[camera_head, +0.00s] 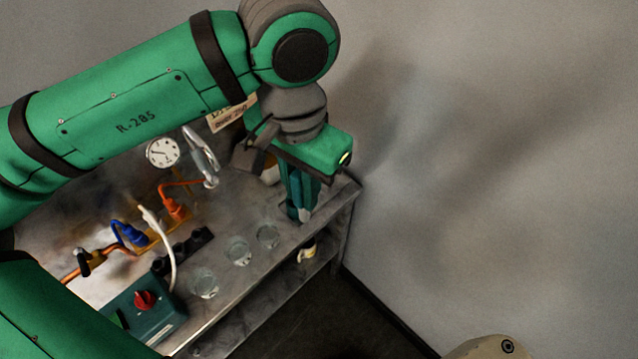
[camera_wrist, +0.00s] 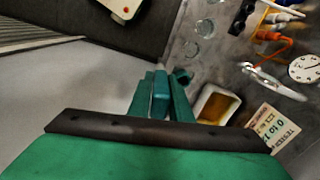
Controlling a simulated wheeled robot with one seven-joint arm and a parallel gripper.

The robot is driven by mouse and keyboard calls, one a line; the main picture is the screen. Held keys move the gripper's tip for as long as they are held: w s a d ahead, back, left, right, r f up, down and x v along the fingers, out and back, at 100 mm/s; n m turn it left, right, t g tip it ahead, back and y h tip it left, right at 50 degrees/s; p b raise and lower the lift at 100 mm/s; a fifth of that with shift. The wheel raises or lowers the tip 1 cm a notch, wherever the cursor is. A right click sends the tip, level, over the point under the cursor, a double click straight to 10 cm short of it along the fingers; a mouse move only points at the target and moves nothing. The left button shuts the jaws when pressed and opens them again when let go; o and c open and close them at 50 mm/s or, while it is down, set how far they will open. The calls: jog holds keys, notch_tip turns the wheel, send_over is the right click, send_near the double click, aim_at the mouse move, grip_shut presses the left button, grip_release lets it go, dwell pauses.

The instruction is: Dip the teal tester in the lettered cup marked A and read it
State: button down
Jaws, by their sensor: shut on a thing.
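My gripper (camera_head: 303,208) points down over the right end of the metal bench, near the wall. In the wrist view its fingers (camera_wrist: 161,100) are shut on the teal tester (camera_wrist: 160,86), a slim upright block between them. In the head view the tester is hard to tell from the fingers. Three clear glass cups stand in a row along the bench's front edge: a near one (camera_head: 204,284), a middle one (camera_head: 238,251) and a far one (camera_head: 267,236). The gripper is beyond the far cup, apart from it. No letters on the cups can be read.
A container of amber liquid (camera_wrist: 218,104) and a printed card (camera_wrist: 270,128) are beside the gripper. A dial gauge (camera_head: 162,152), orange and blue plugs, and a teal box with a red knob (camera_head: 145,300) occupy the bench. A lower shelf holds a small bottle (camera_head: 307,252).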

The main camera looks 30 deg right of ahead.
jog(key=w+a+f+n, duration=0.2)
jog(key=a+f+n, duration=0.2)
jog(key=a, duration=0.8)
jog(key=w+a+f+n, duration=0.1)
jog(key=a+f+n, duration=0.3)
jog(key=a, duration=0.8)
notch_tip(320, 180, down, 11)
jog(key=shift+r, duration=0.2)
jog(key=shift+d, duration=0.1)
dwell(0.3)
jog(key=shift+r, duration=0.1)
notch_tip(320, 180, up, 8)
jog(key=shift+r, duration=0.15)
dwell(1.8)
dwell(1.4)
